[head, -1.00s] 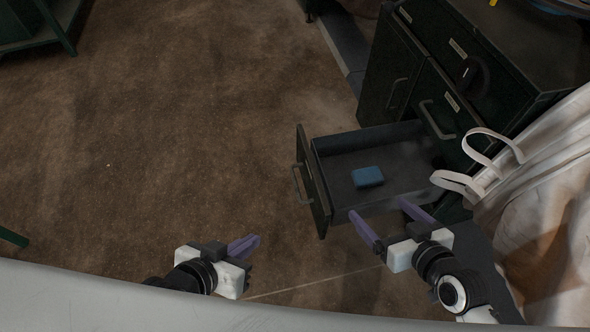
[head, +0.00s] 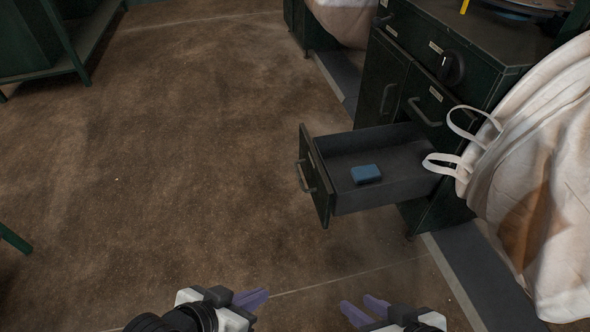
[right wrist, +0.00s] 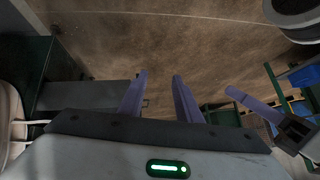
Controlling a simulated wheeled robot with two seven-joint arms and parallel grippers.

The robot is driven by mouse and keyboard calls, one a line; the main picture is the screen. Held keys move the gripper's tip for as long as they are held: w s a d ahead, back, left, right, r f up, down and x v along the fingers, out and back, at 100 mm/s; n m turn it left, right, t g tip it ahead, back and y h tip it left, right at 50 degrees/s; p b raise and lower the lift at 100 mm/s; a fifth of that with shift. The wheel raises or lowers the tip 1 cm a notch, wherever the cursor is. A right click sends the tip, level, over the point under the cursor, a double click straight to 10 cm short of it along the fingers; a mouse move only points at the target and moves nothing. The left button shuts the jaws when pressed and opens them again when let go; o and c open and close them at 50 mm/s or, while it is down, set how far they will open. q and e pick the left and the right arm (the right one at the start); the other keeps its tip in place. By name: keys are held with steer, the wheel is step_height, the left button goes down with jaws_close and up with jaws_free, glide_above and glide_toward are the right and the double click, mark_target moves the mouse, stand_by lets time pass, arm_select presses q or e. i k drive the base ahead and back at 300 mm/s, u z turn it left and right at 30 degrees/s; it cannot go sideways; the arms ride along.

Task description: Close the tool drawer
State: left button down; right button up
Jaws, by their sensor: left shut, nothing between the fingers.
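The tool drawer (head: 395,190) is pulled well out of the dark green cabinet (head: 445,75). Its front panel (head: 316,180) faces left and carries a bar handle (head: 303,177). A blue block (head: 366,174) lies inside the drawer. My left gripper (head: 262,296) is shut and empty, low in the head view, in front of the drawer and to its left. My right gripper (head: 359,307) is open and empty, below the drawer in the picture and apart from it. In the right wrist view, its two purple fingers (right wrist: 160,80) stand apart with bare floor beyond.
A white bulk bag (head: 540,170) with loops hangs right of the drawer, its loops close to the drawer's right end. A green shelf frame (head: 65,45) stands at the upper left. The brown floor (head: 180,160) left of the drawer is clear.

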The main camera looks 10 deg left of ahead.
mark_target(398, 150)
steer(key=u, duration=0.35)
steer(key=i, duration=0.9)
steer(key=z, duration=0.8)
